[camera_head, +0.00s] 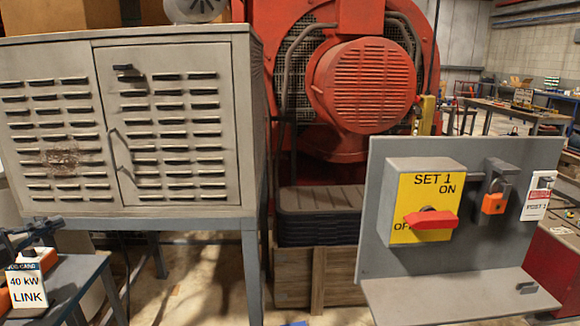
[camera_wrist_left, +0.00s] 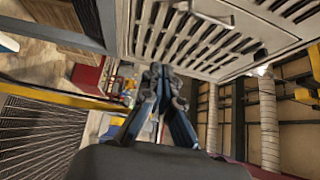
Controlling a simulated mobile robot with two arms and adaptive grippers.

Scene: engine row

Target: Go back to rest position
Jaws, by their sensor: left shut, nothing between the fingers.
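My left gripper (camera_head: 48,229) is at the far left edge of the head view, above a small grey table (camera_head: 78,278) and in front of the louvred cabinet's lower left. In the left wrist view its dark fingers (camera_wrist_left: 160,72) are together, with nothing between them. A white "40 kW LINK" card (camera_head: 27,288) stands below the gripper, with an orange item partly visible behind it. My right gripper is in neither view.
A beige louvred cabinet (camera_head: 170,130) stands on legs at left. A grey panel (camera_head: 380,160) at right carries a yellow SET 1 switch with a red handle (camera_head: 431,219) and an orange padlock (camera_head: 494,204). A red engine (camera_head: 361,85) stands behind a wooden crate (camera_head: 338,272).

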